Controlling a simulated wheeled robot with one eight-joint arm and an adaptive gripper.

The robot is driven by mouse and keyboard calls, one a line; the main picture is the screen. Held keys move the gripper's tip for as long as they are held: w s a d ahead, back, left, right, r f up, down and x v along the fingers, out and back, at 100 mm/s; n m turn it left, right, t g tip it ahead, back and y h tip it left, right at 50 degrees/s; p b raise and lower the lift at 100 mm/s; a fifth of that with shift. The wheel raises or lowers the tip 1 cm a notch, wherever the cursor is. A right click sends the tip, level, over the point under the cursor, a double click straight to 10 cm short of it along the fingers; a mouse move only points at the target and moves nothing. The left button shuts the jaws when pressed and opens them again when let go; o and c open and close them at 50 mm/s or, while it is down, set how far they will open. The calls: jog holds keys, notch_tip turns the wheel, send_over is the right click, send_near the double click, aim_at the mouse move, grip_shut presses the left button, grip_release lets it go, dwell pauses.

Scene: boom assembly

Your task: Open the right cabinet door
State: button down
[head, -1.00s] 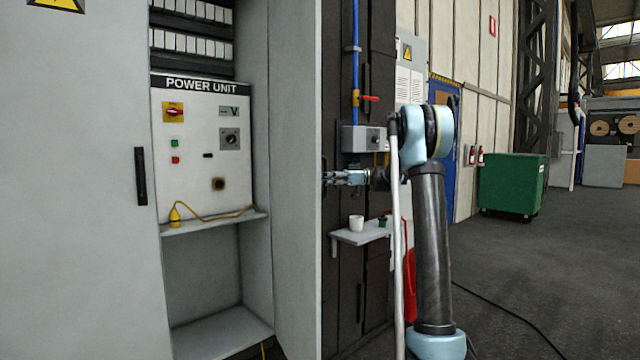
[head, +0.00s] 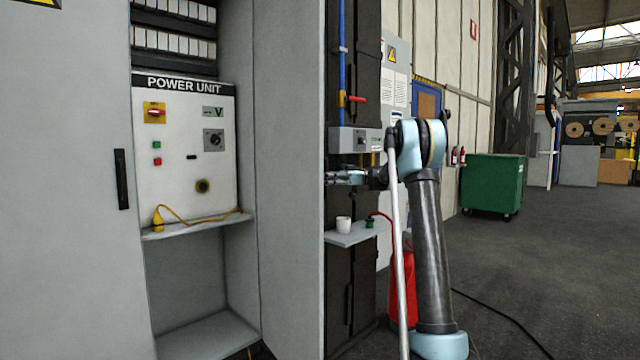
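The grey right cabinet door (head: 290,180) stands swung out from the cabinet, with its inner face toward me. The cabinet's interior shows to its left, with a white POWER UNIT panel (head: 187,155). My gripper (head: 332,178) is at the door's free edge, on its outer side. The fingers point left, and their tips are partly hidden by the door edge. The right door's handle is hidden, so I cannot tell whether the fingers are open or shut on it. The left door (head: 60,200) is closed, with a black handle (head: 122,179).
Behind my gripper is a dark panel with a grey box (head: 350,140) and a small shelf (head: 345,239) holding a white cup (head: 343,224). A red extinguisher (head: 403,290) stands beside it. A green bin (head: 492,184) is farther right. The floor at right is mostly clear, with a black cable.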

jog(key=c, duration=1.9)
grip_release()
jog(key=shift+s+d, duration=0.15)
notch_tip(320, 180, up, 10)
jog(key=shift+f, duration=0.1)
